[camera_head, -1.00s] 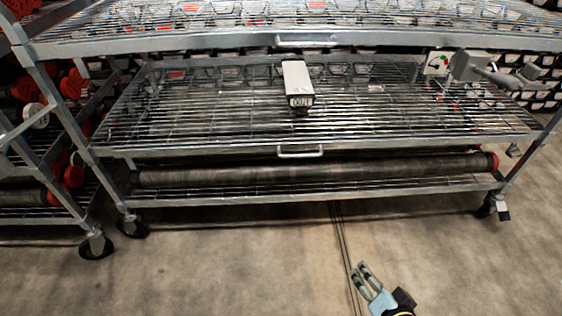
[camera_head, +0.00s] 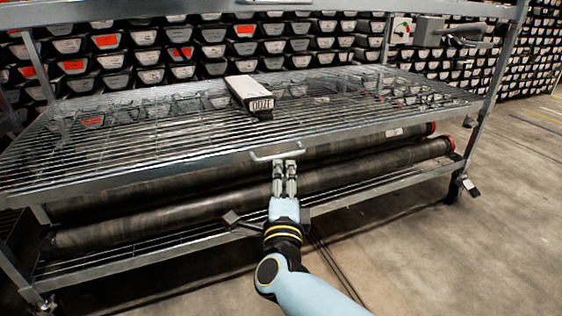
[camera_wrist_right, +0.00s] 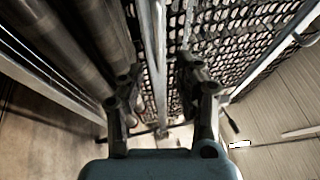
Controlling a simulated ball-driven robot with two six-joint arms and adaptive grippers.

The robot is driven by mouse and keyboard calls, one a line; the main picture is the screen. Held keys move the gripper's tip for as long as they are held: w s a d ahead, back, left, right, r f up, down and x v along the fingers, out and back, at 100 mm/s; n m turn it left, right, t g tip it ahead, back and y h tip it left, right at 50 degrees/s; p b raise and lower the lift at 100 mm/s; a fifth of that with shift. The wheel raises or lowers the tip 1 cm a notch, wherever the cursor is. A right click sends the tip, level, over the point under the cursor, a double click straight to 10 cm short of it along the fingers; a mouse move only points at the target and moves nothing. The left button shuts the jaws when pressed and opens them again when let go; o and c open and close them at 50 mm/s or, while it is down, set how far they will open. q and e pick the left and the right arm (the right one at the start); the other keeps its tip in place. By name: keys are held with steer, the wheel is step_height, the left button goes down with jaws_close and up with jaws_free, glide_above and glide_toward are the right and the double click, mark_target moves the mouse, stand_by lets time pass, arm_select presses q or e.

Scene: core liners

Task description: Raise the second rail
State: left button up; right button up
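The second rail is the grey front edge (camera_head: 370,136) of the wire shelf at mid-height, with a pale bar handle (camera_head: 266,157) at its middle. My right gripper (camera_head: 284,165) points forward at this handle, its fingertips close to it or just below. In the right wrist view the fingers (camera_wrist_right: 158,78) are spread apart, with a long pale metal bar (camera_wrist_right: 160,50) running between and beyond them. I cannot tell whether either finger touches the handle. My left gripper is not in view.
A white box (camera_head: 247,91) marked with digits lies on the wire shelf. Two dark tubes (camera_head: 330,180) with red ends lie on the lower shelf (camera_head: 150,260). Another rail (camera_head: 130,18) crosses above. Stacked core trays (camera_head: 150,57) fill the background. The floor at right (camera_head: 510,230) is clear.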

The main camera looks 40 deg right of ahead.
mark_target(283, 157)
steer(key=b+x, duration=0.1)
steer(key=x, duration=0.6)
steer(key=shift+w+d+f, duration=0.1)
steer(key=shift+w+d, duration=0.05)
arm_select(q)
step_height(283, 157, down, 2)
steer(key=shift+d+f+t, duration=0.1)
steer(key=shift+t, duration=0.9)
arm_select(e)
jaws_close()
